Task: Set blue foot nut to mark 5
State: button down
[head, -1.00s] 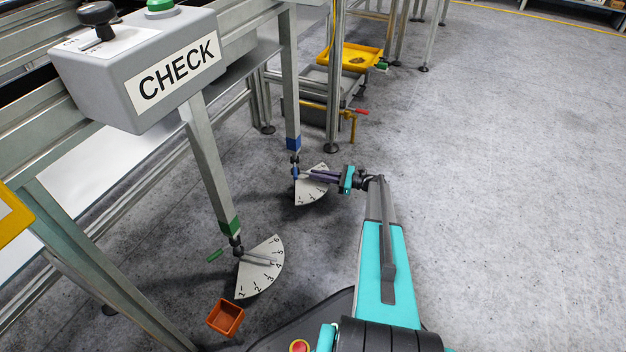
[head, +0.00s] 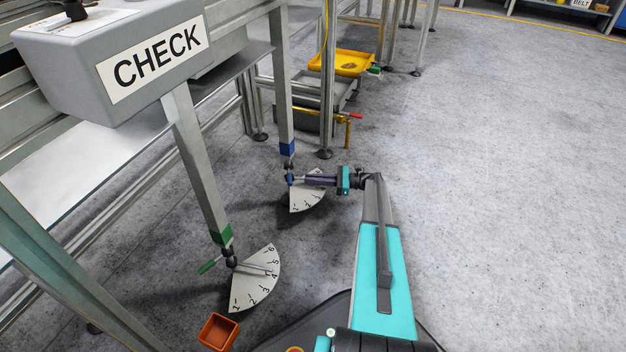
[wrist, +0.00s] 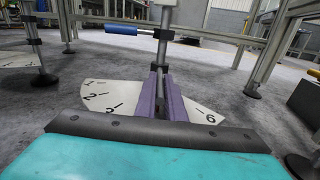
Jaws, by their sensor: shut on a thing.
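The blue foot nut (head: 290,180) sits at the bottom of the leg with the blue band (head: 287,147), over a white fan-shaped dial (head: 305,200). In the wrist view the nut's blue handle (wrist: 122,29) sticks out to the left of the post. My gripper (head: 306,180) reaches in from the right, low over the dial, its purple fingers shut on the nut's pointer arm. In the wrist view the fingers (wrist: 161,72) lie across the dial (wrist: 120,94). Marks 1, 2 and 6 show there; the middle marks and the pointer's tip are hidden, so its reading cannot be told.
A green-banded leg (head: 222,236) stands nearer, with its own dial (head: 250,296), green handle and pointer. An orange bin (head: 218,332) sits on the floor. A grey CHECK box (head: 120,60) overhangs at left. Open floor lies to the right.

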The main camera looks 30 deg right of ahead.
jog(key=c, duration=1.8)
grip_release()
jog(key=shift+w+r, duration=0.15)
jog(key=shift+w, duration=0.05)
jog(key=shift+c, duration=0.2)
jog(key=shift+s, duration=0.1)
jog(key=b+v, duration=0.2)
jog(key=v, duration=0.5)
jog(key=shift+d, duration=0.25)
jog(key=shift+s, duration=0.15)
